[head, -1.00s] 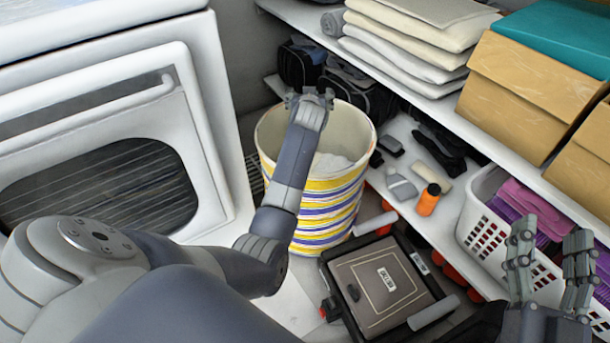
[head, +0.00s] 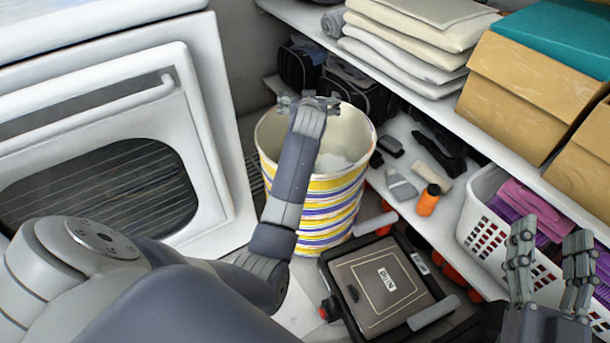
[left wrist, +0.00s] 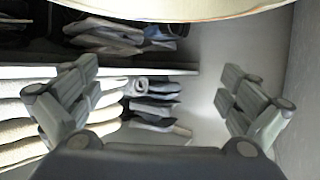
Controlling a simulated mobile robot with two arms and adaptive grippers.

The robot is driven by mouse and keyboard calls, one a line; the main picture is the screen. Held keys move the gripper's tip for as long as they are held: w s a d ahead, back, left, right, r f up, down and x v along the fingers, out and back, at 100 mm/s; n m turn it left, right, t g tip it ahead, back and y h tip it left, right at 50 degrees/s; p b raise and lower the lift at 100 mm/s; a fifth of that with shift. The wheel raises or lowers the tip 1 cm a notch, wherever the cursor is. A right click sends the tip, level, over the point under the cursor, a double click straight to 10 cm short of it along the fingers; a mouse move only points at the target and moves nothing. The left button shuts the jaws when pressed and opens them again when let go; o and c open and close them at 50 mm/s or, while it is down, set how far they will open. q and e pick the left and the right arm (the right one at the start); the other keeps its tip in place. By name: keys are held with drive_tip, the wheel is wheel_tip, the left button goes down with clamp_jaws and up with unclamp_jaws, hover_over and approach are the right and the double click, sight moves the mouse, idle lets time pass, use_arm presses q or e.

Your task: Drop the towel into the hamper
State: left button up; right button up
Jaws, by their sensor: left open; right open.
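The hamper (head: 312,208) is a round bin with yellow, white and purple stripes, standing upright on the floor in the middle of the head view. Its pale curved rim (left wrist: 190,12) crosses the top of the left wrist view. Something whitish (head: 332,163) shows low inside it; I cannot tell if it is the towel or the bin's lining. My left gripper (head: 309,99) is over the hamper's far rim, its fingers spread. It is open and empty in the left wrist view (left wrist: 152,92). My right gripper (head: 548,255) is open and empty at the lower right.
A white washer-like machine (head: 190,70) stands left of the hamper. At right, a shelf holds folded towels (head: 400,55) and cardboard boxes (head: 515,100). Below are an orange bottle (head: 428,200) and a white basket (head: 480,225). A brown case (head: 380,285) lies before the hamper.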

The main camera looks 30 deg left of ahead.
use_arm(q)
drive_tip(key=v, duration=0.8)
idle(0.4)
